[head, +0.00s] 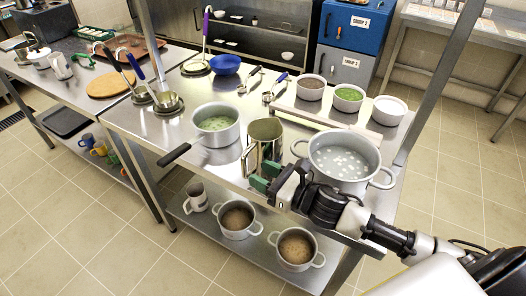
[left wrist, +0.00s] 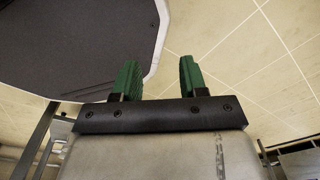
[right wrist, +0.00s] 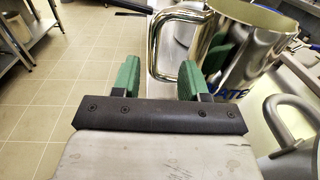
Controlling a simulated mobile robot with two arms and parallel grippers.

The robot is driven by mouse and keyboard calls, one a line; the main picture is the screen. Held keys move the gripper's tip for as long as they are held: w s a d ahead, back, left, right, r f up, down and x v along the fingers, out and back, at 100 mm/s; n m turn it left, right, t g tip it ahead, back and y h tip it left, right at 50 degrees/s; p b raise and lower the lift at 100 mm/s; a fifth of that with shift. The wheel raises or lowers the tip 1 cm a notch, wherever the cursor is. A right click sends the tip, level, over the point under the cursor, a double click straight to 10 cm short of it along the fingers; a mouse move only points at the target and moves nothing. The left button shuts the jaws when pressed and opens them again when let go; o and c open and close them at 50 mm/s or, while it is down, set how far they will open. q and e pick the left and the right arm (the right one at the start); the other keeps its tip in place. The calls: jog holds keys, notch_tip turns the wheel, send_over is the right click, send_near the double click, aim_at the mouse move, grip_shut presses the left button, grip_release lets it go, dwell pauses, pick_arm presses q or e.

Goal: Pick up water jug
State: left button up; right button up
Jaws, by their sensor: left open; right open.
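The water jug (head: 265,139) is a shiny metal pitcher, standing upright near the front edge of the steel table. It also shows in the right wrist view (right wrist: 238,40), with its looped handle (right wrist: 157,45) toward my gripper. My right gripper (head: 265,177) is at the jug's near side, low by its handle. In the right wrist view its green fingers (right wrist: 159,72) are apart, with the handle's outer bar lined up in the gap; I cannot tell whether they touch it. My left gripper (left wrist: 157,77) is open and empty, seen only in its wrist view.
Two brown-filled pots (head: 237,218) (head: 296,248) and a mug (head: 196,197) are on the lower shelf.

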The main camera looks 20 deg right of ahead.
aim_at(244, 174)
jog(key=shift+w+a+r+p, duration=0.4)
jog(key=shift+w+a+p, duration=0.15)
jog(key=shift+a, duration=0.15)
jog(key=x, duration=0.2)
jog(key=shift+w+a+p, duration=0.15)
jog(key=shift+a+p, duration=0.15)
jog(key=shift+w+a+f, duration=0.1)
jog(key=shift+w+a, duration=0.1)
jog(key=shift+w, duration=0.15)
jog(key=shift+w+a+f, duration=0.1)
grip_shut()
pick_arm(q)
jog(key=shift+w+r, duration=0.95)
jog(key=shift+w, duration=0.1)
